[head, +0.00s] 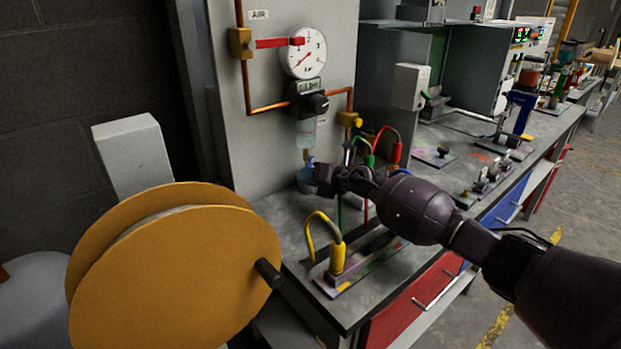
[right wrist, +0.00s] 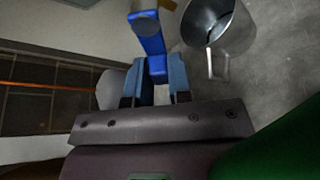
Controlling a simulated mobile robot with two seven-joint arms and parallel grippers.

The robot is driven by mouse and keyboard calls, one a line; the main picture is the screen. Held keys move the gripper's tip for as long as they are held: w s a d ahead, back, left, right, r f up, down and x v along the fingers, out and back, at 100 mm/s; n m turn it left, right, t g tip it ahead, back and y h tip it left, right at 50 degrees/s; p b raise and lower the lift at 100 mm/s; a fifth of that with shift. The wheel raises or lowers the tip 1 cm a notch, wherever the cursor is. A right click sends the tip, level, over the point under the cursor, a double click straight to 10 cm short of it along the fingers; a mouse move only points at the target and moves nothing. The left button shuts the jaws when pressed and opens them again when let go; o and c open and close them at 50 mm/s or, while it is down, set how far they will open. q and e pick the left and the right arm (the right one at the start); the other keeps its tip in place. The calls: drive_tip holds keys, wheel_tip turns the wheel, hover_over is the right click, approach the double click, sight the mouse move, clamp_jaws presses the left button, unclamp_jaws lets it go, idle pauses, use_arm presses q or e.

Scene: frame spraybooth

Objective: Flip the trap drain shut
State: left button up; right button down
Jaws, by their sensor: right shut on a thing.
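The trap drain's blue lever (right wrist: 151,44) runs down from a round dark end in the right wrist view, and its lower end lies between my fingers. My right gripper (right wrist: 160,84) is shut on it. In the head view my right gripper (head: 316,177) reaches in from the right below the clear trap bowl (head: 306,132), under the regulator and gauge. A bit of blue (head: 308,166) shows there, but the hand hides most of the drain. My left gripper is not in view.
A metal cup (right wrist: 222,32) stands close to the lever in the right wrist view. Yellow (head: 327,232), green and red hoses rise from the bench near my forearm. A large orange reel (head: 180,275) stands in front at the left.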

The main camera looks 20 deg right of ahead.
drive_tip(key=m+y, duration=0.1)
drive_tip(key=a+r+m+y, duration=0.1)
drive_tip(key=m, duration=0.1)
drive_tip(key=shift+s+r, duration=0.15)
drive_tip(key=shift+r, duration=0.05)
drive_tip(key=shift+a+r+m+t+y+p, duration=0.15)
drive_tip(key=shift+r+m+t+y, duration=0.25)
drive_tip(key=shift+m, duration=0.75)
drive_tip(key=shift+d+r+m+t+y+p, duration=0.15)
drive_tip(key=shift+r+m+t+y, duration=0.25)
drive_tip(key=shift+m, duration=0.75)
drive_tip(key=shift+a+r, duration=0.1)
drive_tip(key=shift+r, duration=0.05)
drive_tip(key=c, duration=1)
unclamp_jaws()
drive_tip(key=shift+c, duration=0.2)
drive_tip(key=shift+s, duration=0.1)
